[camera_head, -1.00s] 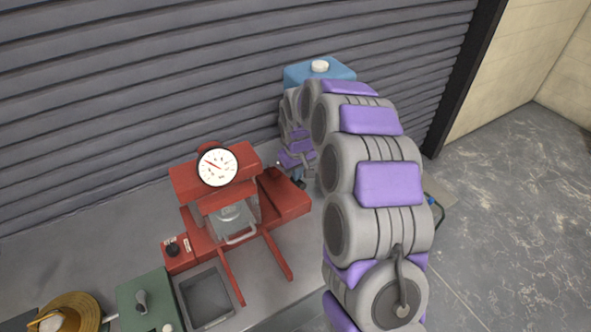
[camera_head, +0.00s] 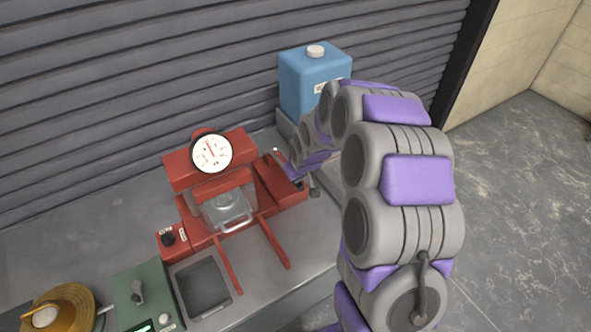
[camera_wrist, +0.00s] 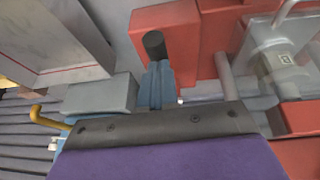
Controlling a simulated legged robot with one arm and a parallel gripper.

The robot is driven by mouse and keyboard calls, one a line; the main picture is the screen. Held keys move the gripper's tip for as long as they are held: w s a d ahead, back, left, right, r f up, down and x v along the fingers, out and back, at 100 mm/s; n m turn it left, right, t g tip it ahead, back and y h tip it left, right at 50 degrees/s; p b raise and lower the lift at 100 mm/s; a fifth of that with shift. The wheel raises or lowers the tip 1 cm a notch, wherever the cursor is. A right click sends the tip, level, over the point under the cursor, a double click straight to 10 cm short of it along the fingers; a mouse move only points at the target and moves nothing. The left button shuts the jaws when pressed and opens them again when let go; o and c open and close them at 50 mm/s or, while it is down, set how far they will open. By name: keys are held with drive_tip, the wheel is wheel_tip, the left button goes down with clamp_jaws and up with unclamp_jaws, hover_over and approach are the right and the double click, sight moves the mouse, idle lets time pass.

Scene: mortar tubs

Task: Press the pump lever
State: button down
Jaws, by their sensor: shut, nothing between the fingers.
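The red press (camera_head: 215,185) stands on the bench with a round white gauge (camera_head: 211,152) on top. The pump lever's dark grip (camera_head: 313,188) shows at the right side of the press, beside its red pump block (camera_head: 275,182). In the wrist view the dark cylindrical grip (camera_wrist: 154,45) stands just beyond my gripper (camera_wrist: 158,68), whose blue fingers are shut and empty. I cannot tell whether the fingers touch the grip. In the head view my gripper (camera_head: 294,173) is mostly hidden behind my wrist, close to the pump block.
A blue canister (camera_head: 315,80) stands behind my arm near the shutter wall. A green box with a knob (camera_head: 145,295), a dark tray (camera_head: 204,288) and a brass-coloured round object (camera_head: 62,305) lie at the front left. The floor on the right is clear.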

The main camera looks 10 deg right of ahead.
sight(299, 189)
drive_tip(key=shift+s+d+f, duration=0.1)
drive_tip(key=shift+s+f, duration=0.1)
drive_tip(key=shift+f, duration=0.7)
drive_tip(key=shift+s+d+f, duration=0.1)
drive_tip(key=shift+s+f, duration=0.1)
drive_tip(key=shift+f, duration=0.7)
drive_tip(key=shift+s+a+f, duration=0.1)
drive_tip(key=shift+s+f, duration=0.35)
drive_tip(key=p+v, duration=0.2)
drive_tip(key=v, duration=1.2)
drive_tip(key=shift+w, duration=0.2)
drive_tip(key=shift+a+r, duration=0.1)
